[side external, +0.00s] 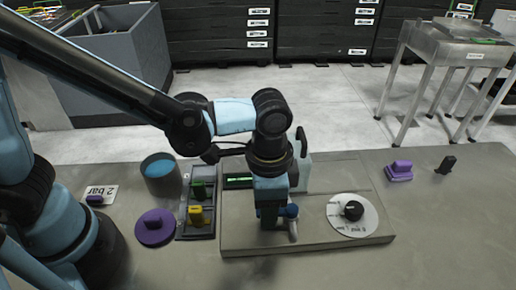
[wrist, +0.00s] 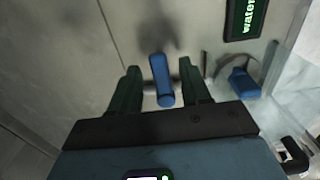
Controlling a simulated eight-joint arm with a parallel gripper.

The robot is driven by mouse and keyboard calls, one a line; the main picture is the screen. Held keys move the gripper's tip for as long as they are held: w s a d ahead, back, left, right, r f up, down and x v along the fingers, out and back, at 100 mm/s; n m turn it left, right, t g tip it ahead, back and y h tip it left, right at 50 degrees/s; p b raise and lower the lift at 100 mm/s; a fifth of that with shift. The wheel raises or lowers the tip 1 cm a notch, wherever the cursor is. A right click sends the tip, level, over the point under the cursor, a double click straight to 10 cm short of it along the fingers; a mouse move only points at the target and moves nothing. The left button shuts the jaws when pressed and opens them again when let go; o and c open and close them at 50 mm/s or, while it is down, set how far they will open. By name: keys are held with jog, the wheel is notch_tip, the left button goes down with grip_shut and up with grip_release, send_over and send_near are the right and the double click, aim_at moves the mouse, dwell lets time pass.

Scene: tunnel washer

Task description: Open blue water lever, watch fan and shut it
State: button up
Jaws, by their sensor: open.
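A blue lever (wrist: 162,80) shows in the wrist view as a short rounded bar, standing between the two dark fingers of my gripper (wrist: 162,88). The fingers are open, with a visible gap on each side of it. A second blue part (wrist: 243,83) sits to its right. In the side view my gripper (side external: 276,222) points down over the grey panel board (side external: 240,235), and a blue knob (side external: 291,211) shows right beside it. The gripper hides much of the lever there. A small display (wrist: 247,18) shows green "water" lettering. I cannot make out a fan.
A white dial with a black knob (side external: 353,211) is on the board's right. A tray (side external: 182,226) with green and yellow blocks, a purple disc (side external: 155,228) and a grey cup (side external: 160,176) stand left. A purple block (side external: 399,171) and a black piece (side external: 446,165) lie right.

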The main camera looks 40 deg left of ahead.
grip_shut()
jog(key=n, duration=0.1)
jog(key=d+n, duration=0.1)
jog(key=s+n, duration=0.1)
jog(key=n, duration=0.1)
jog(key=shift+d, duration=0.25)
jog(key=n, duration=0.1)
jog(key=d+n, duration=0.1)
jog(key=n, duration=0.2)
jog(key=shift+s+d+n, duration=0.2)
jog(key=shift+d+n, duration=0.2)
jog(key=n, duration=0.1)
jog(key=d+n, duration=0.1)
jog(key=n, duration=0.1)
jog(key=shift+w+d+n, duration=0.15)
jog(key=shift+d+n, duration=0.05)
jog(key=shift+n, duration=0.1)
jog(key=shift+w+d+n, duration=0.2)
jog(key=shift+d+n, duration=0.2)
jog(key=shift+n, duration=0.65)
jog(key=shift+w+d+n, duration=0.15)
jog(key=shift+d+n, duration=0.2)
jog(key=shift+n, duration=0.7)
